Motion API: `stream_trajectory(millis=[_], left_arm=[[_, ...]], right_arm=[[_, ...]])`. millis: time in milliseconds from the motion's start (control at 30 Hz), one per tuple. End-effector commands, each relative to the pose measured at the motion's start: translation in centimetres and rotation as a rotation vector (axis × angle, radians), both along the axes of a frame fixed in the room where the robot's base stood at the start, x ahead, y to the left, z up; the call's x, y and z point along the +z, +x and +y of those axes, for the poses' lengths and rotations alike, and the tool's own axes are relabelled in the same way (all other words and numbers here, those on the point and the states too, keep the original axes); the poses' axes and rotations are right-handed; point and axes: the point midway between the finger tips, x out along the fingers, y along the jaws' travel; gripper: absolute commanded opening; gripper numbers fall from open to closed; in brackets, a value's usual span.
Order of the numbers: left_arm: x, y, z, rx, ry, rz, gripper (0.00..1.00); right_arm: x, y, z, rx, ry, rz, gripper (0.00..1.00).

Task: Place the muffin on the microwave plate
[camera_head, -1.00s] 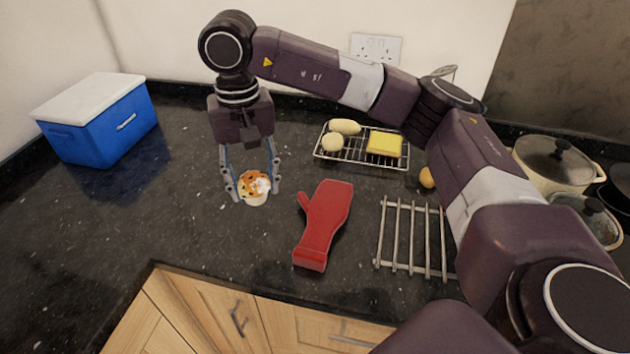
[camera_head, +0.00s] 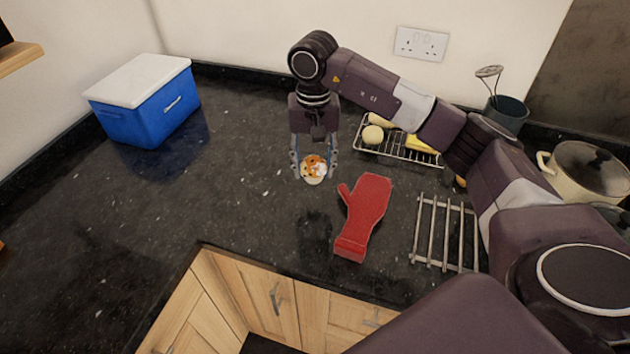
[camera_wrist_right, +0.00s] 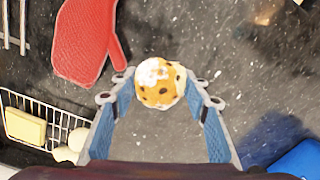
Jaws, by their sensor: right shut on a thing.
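The muffin (camera_head: 314,169) has an orange-brown top with dark spots and white on it, and a pale base. My right gripper (camera_head: 313,172) is shut on it, with one finger on each side, over the dark counter. In the right wrist view the muffin (camera_wrist_right: 160,84) sits between the blue fingertips of the right gripper (camera_wrist_right: 160,92). I cannot tell how far the muffin is above the counter. My left gripper is out of view. No microwave or microwave plate shows in these frames.
A red oven mitt (camera_head: 366,212) lies just right of the muffin. A metal trivet (camera_head: 445,232) and a wire rack (camera_head: 395,157) with food are further right. A blue cooler box (camera_head: 148,112) stands at back left. The counter's left part (camera_head: 110,225) is clear.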

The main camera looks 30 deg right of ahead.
Motion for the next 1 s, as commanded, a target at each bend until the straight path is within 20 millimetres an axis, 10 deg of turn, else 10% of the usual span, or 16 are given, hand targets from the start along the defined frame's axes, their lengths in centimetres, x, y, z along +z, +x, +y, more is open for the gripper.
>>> stream_trajectory(millis=[500,1000], left_arm=[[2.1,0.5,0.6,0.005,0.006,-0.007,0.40],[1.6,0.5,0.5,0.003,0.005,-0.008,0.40]], right_arm=[[-6.4,-0.1,0.1,-0.001,0.001,0.002,0.37],[-7.3,0.0,0.0,0.000,0.000,-0.001,0.46]])
